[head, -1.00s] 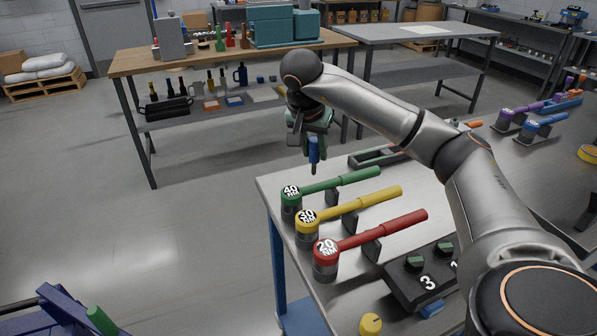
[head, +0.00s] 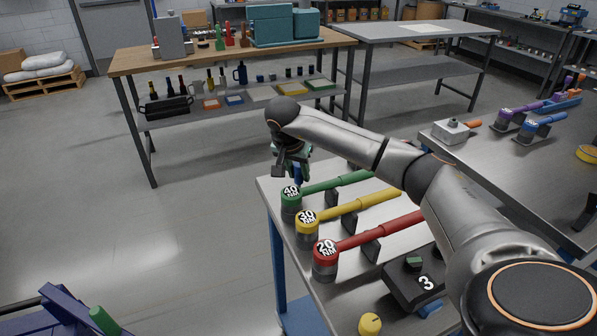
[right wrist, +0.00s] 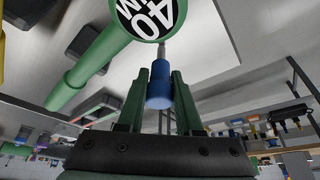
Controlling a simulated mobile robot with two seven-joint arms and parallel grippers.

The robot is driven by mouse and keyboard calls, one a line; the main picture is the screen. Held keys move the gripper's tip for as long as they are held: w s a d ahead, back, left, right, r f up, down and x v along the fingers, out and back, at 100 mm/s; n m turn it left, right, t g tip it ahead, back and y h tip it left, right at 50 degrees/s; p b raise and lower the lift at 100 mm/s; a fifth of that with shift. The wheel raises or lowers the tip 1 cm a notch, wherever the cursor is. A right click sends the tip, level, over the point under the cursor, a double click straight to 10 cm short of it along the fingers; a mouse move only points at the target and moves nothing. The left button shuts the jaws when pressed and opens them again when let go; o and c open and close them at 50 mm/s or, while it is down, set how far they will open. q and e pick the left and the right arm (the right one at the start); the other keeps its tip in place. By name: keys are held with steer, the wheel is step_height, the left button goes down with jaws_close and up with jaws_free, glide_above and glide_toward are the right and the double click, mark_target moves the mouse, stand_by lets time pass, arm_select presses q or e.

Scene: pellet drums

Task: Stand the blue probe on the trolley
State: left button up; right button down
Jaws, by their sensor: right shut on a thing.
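My right gripper (head: 300,160) is shut on the blue probe (head: 298,175), just beyond the head of the green 40 NM wrench (head: 330,183). In the right wrist view the probe's blue body (right wrist: 158,90) sits between the green fingers (right wrist: 160,72), its thin metal tip pointing away from the gripper. The probe hangs about upright in the head view; its lower end is hidden behind the green wrench head. What looks like the trolley (head: 345,295) has a steel top and blue legs. I cannot tell whether the probe touches it. My left gripper is not in view.
Yellow (head: 350,210) and red (head: 375,236) wrenches lie on stands beside the green one. A black box marked 3 (head: 415,285) and a yellow knob (head: 370,324) are nearer. A steel bench (head: 500,185) stands right. Floor at left is open.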

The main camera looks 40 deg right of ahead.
steer(key=shift+f, duration=0.15)
steer(key=c, duration=0.6)
jaws_free()
steer(key=v, duration=1.2)
